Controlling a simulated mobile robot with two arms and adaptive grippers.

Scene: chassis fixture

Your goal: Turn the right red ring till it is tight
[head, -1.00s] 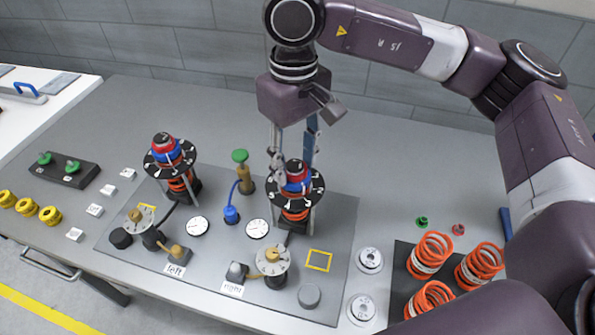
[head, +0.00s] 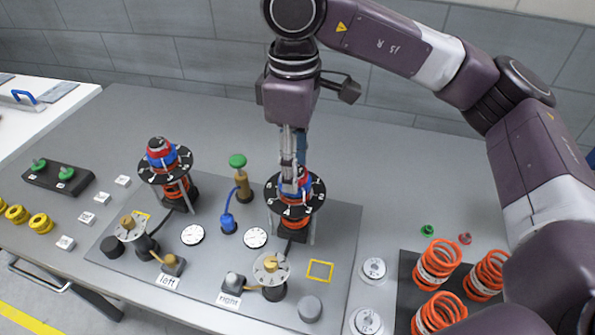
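The right strut assembly (head: 294,222) stands upright on the grey fixture plate, with a black numbered dial, an orange spring and red and blue parts at its top. The right red ring (head: 290,173) is at the top of it, mostly covered by my gripper. My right gripper (head: 293,178) points straight down over the top of this assembly, with its fingers at the ring. The fingers overlap in this view, so I cannot tell whether they grip it. The left assembly (head: 174,190) has its own red ring (head: 158,145) in plain view. My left gripper is not in view.
Near the right assembly are a green-topped brass post (head: 238,163), a blue fitting (head: 228,224) and a white gauge (head: 255,238). Yellow rings (head: 40,223) lie at the left. Bare table lies behind the plate.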

